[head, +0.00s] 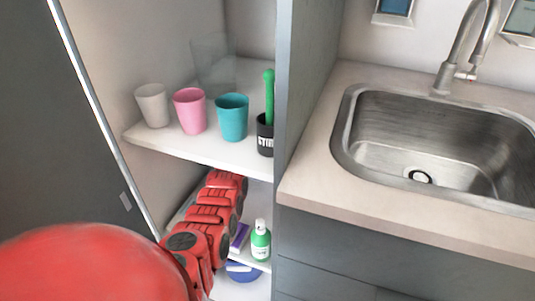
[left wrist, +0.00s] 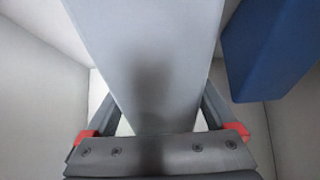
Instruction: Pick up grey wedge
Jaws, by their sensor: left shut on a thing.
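The grey wedge (left wrist: 150,50) fills the middle of the left wrist view, between the two fingers of my left gripper (left wrist: 153,88). The gripper is shut on it, one finger along each side. The wedge's far end runs out of the top of the view. In the head view my red left arm reaches into the lower part of the open cabinet, and the gripper and wedge are hidden there. My right gripper is in neither view.
A blue block (left wrist: 270,45) is close on the right in the left wrist view. The shelf (head: 190,150) above my arm holds a white cup (head: 152,105), a pink cup (head: 190,111), a teal cup (head: 232,118) and a black holder (head: 265,136). A green bottle (head: 261,242) stands right of my arm.

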